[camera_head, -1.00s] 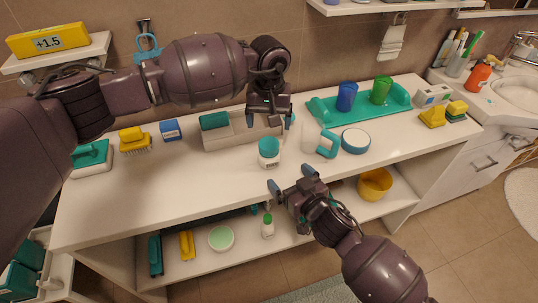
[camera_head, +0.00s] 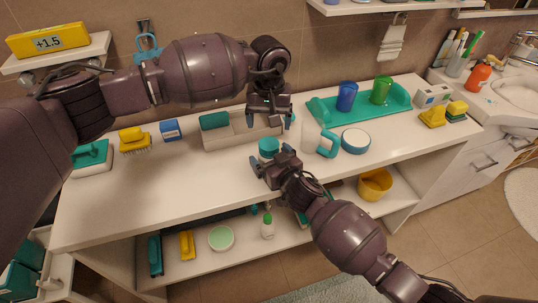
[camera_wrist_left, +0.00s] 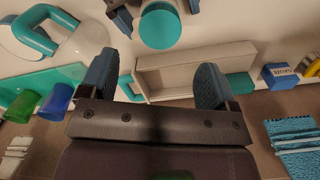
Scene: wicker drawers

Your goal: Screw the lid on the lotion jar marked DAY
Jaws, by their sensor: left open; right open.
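A small white jar with a round teal top (camera_head: 268,147) stands on the white counter near its middle. The teal top also shows in the left wrist view (camera_wrist_left: 160,27). I cannot tell whether that top is a lid, and no DAY marking is readable. My right gripper (camera_head: 273,158) is open, low at the jar, with its fingers on either side in the left wrist view (camera_wrist_left: 157,12); contact is unclear. My left gripper (camera_head: 269,123) is open and empty, pointing down just behind the jar, over the front of a pale tray (camera_head: 228,137).
A teal tray (camera_head: 325,112) holds blue and green cups. A yellow brush (camera_head: 134,140) and blue box (camera_head: 170,130) stand left. The front-left counter is clear.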

